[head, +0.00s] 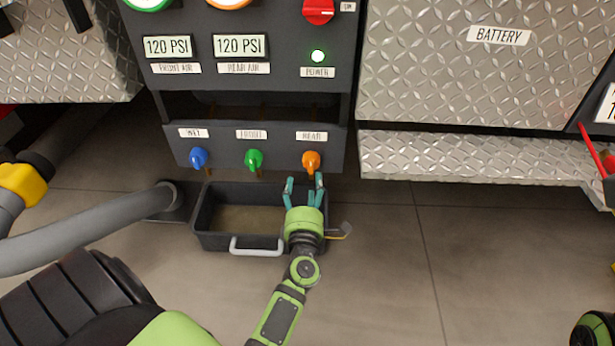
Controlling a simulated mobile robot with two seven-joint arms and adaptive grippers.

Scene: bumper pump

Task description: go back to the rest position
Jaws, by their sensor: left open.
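My left gripper (304,182) is open, with its teal fingers pointing up at the panel just under the orange valve knob (311,160) labelled REAR. The fingertips are close to the knob; I cannot tell if they touch it. Nothing shows between the fingers. The blue knob (198,158) labelled WET and the green knob (254,160) sit to the left on the same dark panel. My left forearm rises from the bottom of the view. My right gripper is not in view.
A dark tray (200,215) with a pale handle (257,250) lies on the floor, partly behind my left gripper. A grey hose (90,238) crosses at left. Diamond-plate steel (460,70) stands at right. The tiled floor (470,260) at lower right is clear.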

